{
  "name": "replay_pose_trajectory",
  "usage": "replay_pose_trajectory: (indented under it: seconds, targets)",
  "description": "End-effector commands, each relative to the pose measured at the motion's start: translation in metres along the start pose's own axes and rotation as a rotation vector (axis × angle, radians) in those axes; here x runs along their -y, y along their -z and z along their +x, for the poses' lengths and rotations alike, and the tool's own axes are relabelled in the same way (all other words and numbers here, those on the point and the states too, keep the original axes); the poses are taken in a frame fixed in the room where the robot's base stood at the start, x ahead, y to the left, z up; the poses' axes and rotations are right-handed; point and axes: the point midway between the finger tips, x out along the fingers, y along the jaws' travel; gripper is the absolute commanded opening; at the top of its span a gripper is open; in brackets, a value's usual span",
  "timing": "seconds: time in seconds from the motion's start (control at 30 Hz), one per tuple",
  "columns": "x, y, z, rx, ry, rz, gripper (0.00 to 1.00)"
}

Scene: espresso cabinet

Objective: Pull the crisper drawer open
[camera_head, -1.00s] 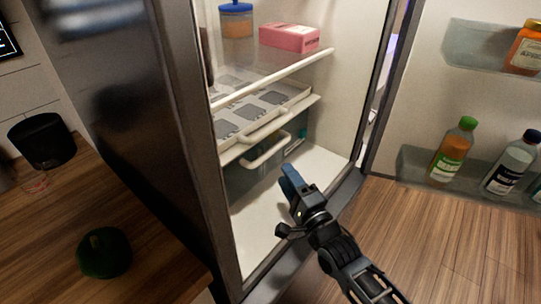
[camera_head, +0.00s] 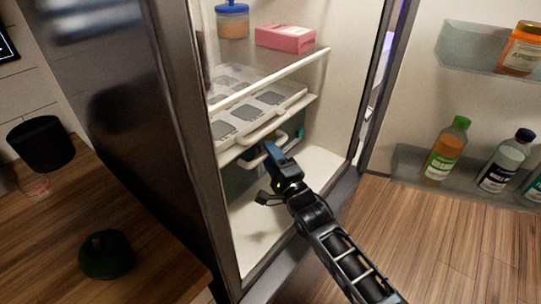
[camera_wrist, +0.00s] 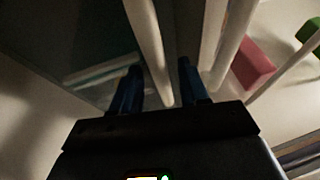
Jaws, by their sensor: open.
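The crisper drawer (camera_head: 239,178) is the dark see-through bin low in the fridge, and it looks shut. Its white bar handle (camera_head: 252,161) runs along the top of its front and is partly hidden behind my gripper (camera_head: 270,150). My gripper is open, with its blue fingertips at the handle. In the wrist view, my gripper (camera_wrist: 160,82) has one finger on each side of a white bar, the handle (camera_wrist: 150,50). I cannot tell whether either finger touches it.
A white drawer with grey squares (camera_head: 248,113) sits just above. A glass shelf above it holds a pink box (camera_head: 285,37) and a blue-lidded jar (camera_head: 232,22). The open fridge door with bottles (camera_head: 446,150) stands at right. The fridge floor (camera_head: 318,165) is clear.

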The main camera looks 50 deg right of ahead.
Motion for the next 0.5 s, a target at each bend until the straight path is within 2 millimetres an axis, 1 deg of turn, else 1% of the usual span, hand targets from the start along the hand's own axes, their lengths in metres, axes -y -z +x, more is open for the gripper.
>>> replay_pose_trajectory:
  seconds: [0.03, 0.4, 0.47, 0.5]
  targets:
    - [0.0000, 0.0000, -0.0001, 0.000, 0.000, 0.000, 0.41]
    - [0.0000, 0.0000, -0.0003, 0.000, 0.000, 0.000, 0.06]
    - [0.0000, 0.0000, -0.0003, 0.000, 0.000, -0.001, 0.00]
    - [0.0000, 0.0000, -0.0003, 0.000, 0.000, -0.001, 0.00]
